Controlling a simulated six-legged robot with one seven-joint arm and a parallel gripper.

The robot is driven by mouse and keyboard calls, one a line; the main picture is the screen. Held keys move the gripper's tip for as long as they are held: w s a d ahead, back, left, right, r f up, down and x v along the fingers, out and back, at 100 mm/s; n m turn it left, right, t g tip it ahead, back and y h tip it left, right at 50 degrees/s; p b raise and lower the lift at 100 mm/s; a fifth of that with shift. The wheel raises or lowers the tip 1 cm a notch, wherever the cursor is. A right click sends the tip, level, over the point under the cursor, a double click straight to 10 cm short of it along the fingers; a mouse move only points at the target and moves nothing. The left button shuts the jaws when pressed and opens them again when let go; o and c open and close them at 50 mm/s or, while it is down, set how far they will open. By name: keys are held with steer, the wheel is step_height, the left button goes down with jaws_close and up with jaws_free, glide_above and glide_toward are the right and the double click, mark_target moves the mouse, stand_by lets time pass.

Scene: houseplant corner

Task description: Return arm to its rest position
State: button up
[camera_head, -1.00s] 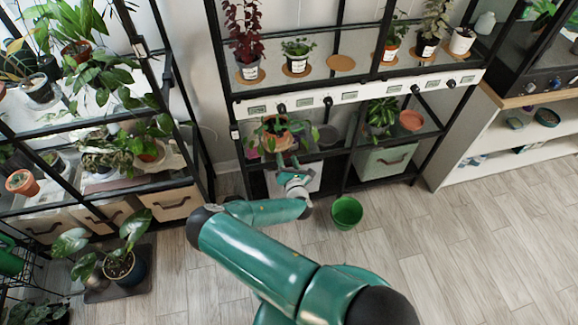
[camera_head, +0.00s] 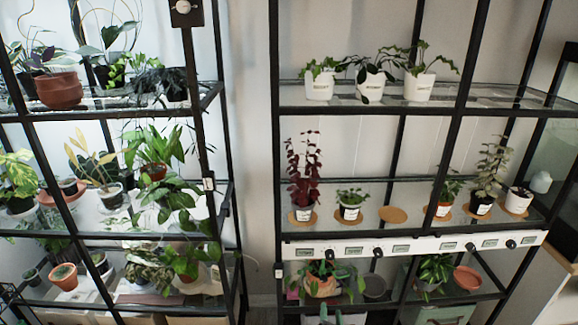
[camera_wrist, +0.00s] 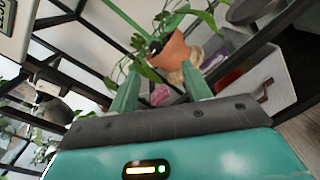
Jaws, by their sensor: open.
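My gripper (camera_wrist: 160,88) is open in the wrist view, its two green fingers apart with nothing held between them. Beyond the fingertips is a terracotta pot (camera_wrist: 172,50) with a trailing green plant, tilted in this view. In the head view a terracotta pot (camera_head: 322,288) with a leafy plant stands on the lower shelf of the right rack. A small green part of my gripper (camera_head: 325,314) shows just below it at the bottom edge. The rest of my arm is out of the head view.
The right rack has a white control strip (camera_head: 420,246) with dark knobs above the lower shelf. An empty cork coaster (camera_head: 393,215) lies one shelf up. Another plant-filled rack stands left.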

step_height(320, 180, up, 17)
steer(key=a+m+g+h, duration=0.15)
steer(key=m+g, duration=0.65)
steer(key=m, duration=1)
steer(key=s+a+r+m+g+y, duration=0.1)
steer(key=s+r+m+y, duration=0.15)
steer(key=s+r, duration=0.45)
steer(key=s+a+r+m+g+y, duration=0.1)
steer(key=s+r+m, duration=0.2)
steer(key=r, duration=0.8)
steer(key=s+d+r+m, duration=0.1)
steer(key=s+r, duration=0.3)
steer(key=s, duration=0.3)
steer(key=s+d+r+m+g, duration=0.1)
steer(key=s+r+m, duration=0.1)
steer(key=s, duration=0.6)
steer(key=s+d+r+m+g, duration=0.1)
steer(key=s+r, duration=0.4)
steer(key=s, duration=0.2)
steer(key=shift+s+r+m+h, duration=0.2)
steer(key=shift+r+m+h, duration=0.15)
steer(key=shift+h, duration=0.05)
